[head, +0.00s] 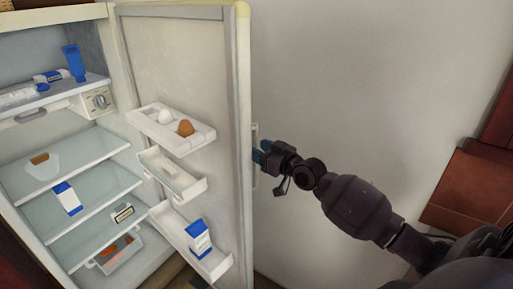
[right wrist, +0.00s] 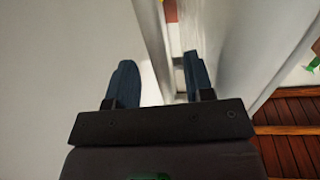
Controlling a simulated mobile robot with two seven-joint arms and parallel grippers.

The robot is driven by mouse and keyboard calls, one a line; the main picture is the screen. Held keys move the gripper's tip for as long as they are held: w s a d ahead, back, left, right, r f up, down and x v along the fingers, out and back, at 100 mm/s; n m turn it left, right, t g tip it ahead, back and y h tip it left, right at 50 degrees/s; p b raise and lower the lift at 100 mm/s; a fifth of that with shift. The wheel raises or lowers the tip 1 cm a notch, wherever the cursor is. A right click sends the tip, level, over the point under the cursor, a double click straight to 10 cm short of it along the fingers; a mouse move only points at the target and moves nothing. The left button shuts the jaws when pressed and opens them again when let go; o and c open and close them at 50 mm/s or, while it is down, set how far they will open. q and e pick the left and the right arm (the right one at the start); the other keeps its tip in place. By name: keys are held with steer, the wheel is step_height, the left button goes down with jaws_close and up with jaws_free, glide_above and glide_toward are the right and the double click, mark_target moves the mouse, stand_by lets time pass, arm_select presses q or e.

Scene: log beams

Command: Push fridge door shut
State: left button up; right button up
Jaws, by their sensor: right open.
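The fridge (head: 110,105) stands on the left in the head view with its inside open to view. Its door (head: 190,60) is swung wide open, its shelved inner face towards me. My right gripper (head: 260,154) is at the outer edge of the door, beside the handle (head: 254,170). In the right wrist view its two blue fingers (right wrist: 158,82) are apart, with a pale upright edge of the door (right wrist: 155,40) beyond and between them. I cannot tell whether they touch it. My left gripper is in neither view.
The door racks hold an egg tray (head: 172,130) with a white and a brown egg, and a blue-and-white carton (head: 199,238). Fridge shelves hold a blue tube (head: 74,63) and other items. A plain wall (head: 350,70) is behind my right arm. Brown tiles (head: 468,188) are at right.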

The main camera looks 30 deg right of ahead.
steer(key=shift+x, duration=0.8)
jaws_close()
